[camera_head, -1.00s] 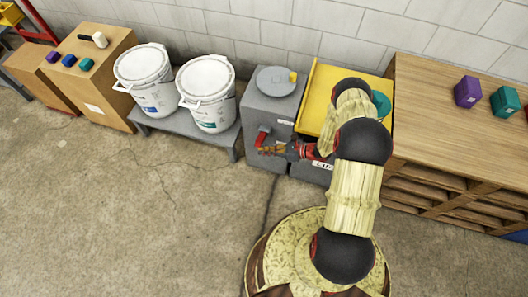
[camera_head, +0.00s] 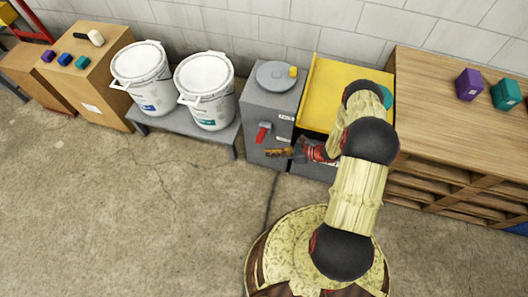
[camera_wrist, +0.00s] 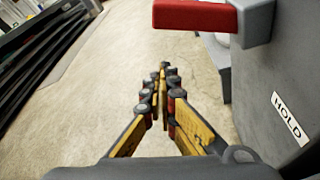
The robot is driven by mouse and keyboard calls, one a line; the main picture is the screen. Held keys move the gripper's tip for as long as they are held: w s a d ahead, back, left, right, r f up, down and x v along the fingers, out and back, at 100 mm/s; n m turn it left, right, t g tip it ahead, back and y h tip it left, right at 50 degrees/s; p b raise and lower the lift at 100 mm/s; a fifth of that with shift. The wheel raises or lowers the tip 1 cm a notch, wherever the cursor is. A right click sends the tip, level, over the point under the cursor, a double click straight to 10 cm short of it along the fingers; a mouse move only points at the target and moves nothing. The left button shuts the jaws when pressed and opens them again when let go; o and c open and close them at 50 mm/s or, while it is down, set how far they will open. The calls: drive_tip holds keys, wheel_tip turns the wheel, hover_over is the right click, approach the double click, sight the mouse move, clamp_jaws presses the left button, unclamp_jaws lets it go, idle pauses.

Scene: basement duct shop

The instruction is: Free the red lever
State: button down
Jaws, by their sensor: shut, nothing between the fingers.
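The red lever (camera_head: 263,133) sits on the front of a grey cabinet (camera_head: 255,105), slanting down in the head view. It also shows at the top of the wrist view (camera_wrist: 195,14), joined to a grey mount. My gripper (camera_head: 270,152) is just below and right of the lever, its yellow fingers pointing left. In the wrist view my gripper (camera_wrist: 162,72) is shut and empty, and the lever is apart from the fingers. A label reading HOLD (camera_wrist: 290,118) is on the cabinet face at the right. An upper label (camera_head: 286,118) is too small to read surely.
A yellow tray (camera_head: 325,85) adjoins the cabinet on the right, partly behind my arm. A grey bench (camera_head: 185,128) with two white buckets (camera_head: 206,90) stands left. A wooden shelf unit (camera_head: 440,110) is at the right. The concrete floor in front is clear.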

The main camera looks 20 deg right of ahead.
drive_tip(key=p+v, duration=0.1)
drive_tip(key=v, duration=0.5)
drive_tip(key=shift+s+d, duration=0.15)
drive_tip(key=shift+d, duration=0.05)
idle(0.4)
